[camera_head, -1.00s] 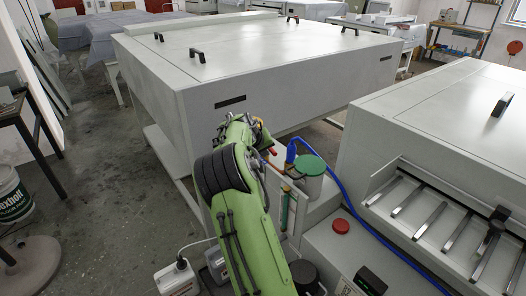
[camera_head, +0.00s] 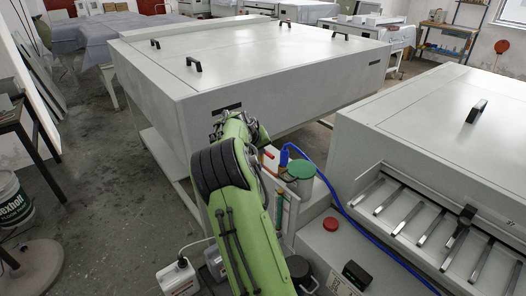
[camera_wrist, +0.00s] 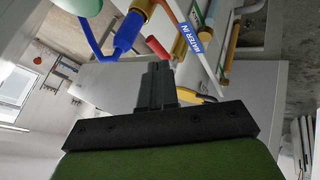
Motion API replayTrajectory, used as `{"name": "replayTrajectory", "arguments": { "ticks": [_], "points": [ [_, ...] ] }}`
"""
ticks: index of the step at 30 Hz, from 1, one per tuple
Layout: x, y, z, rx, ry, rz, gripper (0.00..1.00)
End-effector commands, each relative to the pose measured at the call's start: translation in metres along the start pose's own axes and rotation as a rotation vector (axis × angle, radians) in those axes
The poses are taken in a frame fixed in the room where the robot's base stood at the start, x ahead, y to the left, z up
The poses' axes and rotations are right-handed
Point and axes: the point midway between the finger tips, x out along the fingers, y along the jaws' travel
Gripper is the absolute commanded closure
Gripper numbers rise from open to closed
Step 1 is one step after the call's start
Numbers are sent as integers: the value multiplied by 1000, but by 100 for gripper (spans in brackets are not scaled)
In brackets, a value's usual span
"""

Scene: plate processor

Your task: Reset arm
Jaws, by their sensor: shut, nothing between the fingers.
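My green arm reaches forward from the bottom centre of the head view toward the front of the large white machine (camera_head: 250,110). The gripper end is mostly hidden behind my own arm there. In the wrist view my gripper (camera_wrist: 157,70) shows as black fingers closed together with nothing held. A label reading "WATER IN" (camera_wrist: 190,40) is on a white surface close by. I cannot tell if the fingers touch any of these.
A second white machine (camera_head: 430,130) with metal bars stands to the right, with a red button (camera_head: 331,224) on its front panel. A green-lidded container (camera_head: 300,169) and blue hose (camera_head: 350,215) are close right of my arm. Open floor (camera_head: 110,190) lies left.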

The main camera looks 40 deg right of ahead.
Motion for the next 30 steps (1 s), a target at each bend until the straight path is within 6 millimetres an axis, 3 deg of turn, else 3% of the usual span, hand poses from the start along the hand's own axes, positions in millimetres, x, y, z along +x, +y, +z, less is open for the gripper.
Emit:
{"name": "replayTrajectory", "arguments": {
  "ticks": [3,11,14,17,21,23,27,30],
  "points": [
    [-16,3,-7,-3,0,-3,100],
    [-16,1,-6,-4,0,-7,100],
    [-42,-2,-5,19,1,-53,100],
    [-107,-12,4,57,2,-170,100],
    [-214,-35,40,57,3,-366,100],
    [-258,-44,62,34,7,-440,100],
    [-345,-58,130,-56,26,-578,100],
    [-390,-62,186,-139,44,-637,100]
  ]
}}
